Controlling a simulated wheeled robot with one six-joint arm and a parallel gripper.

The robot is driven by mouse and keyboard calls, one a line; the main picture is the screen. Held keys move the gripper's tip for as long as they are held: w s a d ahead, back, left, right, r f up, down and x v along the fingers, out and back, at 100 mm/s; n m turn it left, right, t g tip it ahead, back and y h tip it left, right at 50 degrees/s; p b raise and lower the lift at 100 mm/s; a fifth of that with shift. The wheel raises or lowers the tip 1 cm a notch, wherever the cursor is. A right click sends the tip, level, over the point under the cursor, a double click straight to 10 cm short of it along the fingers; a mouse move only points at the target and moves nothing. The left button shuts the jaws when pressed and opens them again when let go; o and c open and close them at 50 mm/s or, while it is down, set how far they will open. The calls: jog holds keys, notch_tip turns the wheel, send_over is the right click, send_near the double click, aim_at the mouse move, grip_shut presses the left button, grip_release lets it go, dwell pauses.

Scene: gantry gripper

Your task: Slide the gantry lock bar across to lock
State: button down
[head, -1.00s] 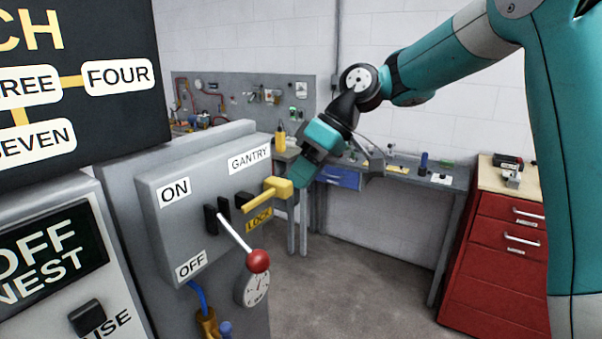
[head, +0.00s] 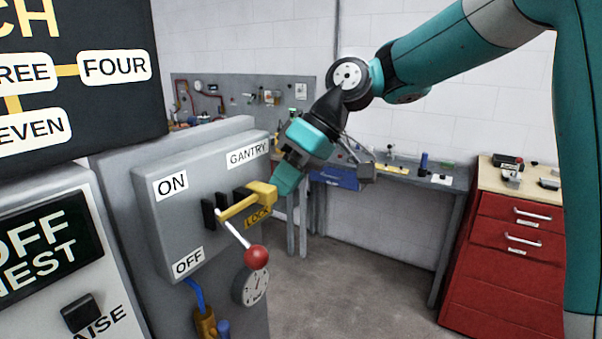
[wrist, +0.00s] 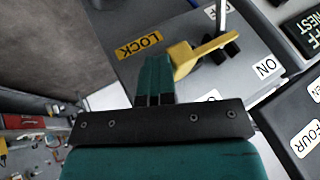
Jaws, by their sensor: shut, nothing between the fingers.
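The yellow lock bar (head: 240,206) sits on the front of the grey GANTRY switch box (head: 160,225), just above the yellow LOCK label (head: 258,217). Its left end reaches to the switch lever's slot. The lever (head: 235,236) has a red knob and slants down toward the OFF label. My gripper (head: 282,188) is shut and empty, at the bar's right end block. In the wrist view the shut fingers (wrist: 156,72) are beside the yellow block of the bar (wrist: 182,58) and appear to touch it. The fingertips are partly hidden behind the block in the head view.
A dark panel with white labels (head: 115,66) stands at the upper left. A workbench (head: 420,178) and a red drawer cabinet (head: 500,260) stand behind at right. The floor between is clear.

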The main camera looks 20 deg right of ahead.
jog(key=shift+s+a, duration=0.15)
jog(key=w+d+r+p, duration=0.2)
jog(key=d+r+p, duration=0.1)
jog(key=d+r, duration=0.6)
jog(key=s+a+f+m+h+b, duration=0.1)
jog(key=s+a+f+b, duration=0.7)
jog(key=s+a+f, duration=0.4)
jog(key=s+d+f+h+b, duration=0.2)
jog(key=s+d+f+b, duration=0.1)
jog(key=s+f, duration=0.7)
jog(key=shift+f+m+b, duration=0.3)
jog(key=shift+f, duration=0.6)
jog(key=shift+s, duration=0.1)
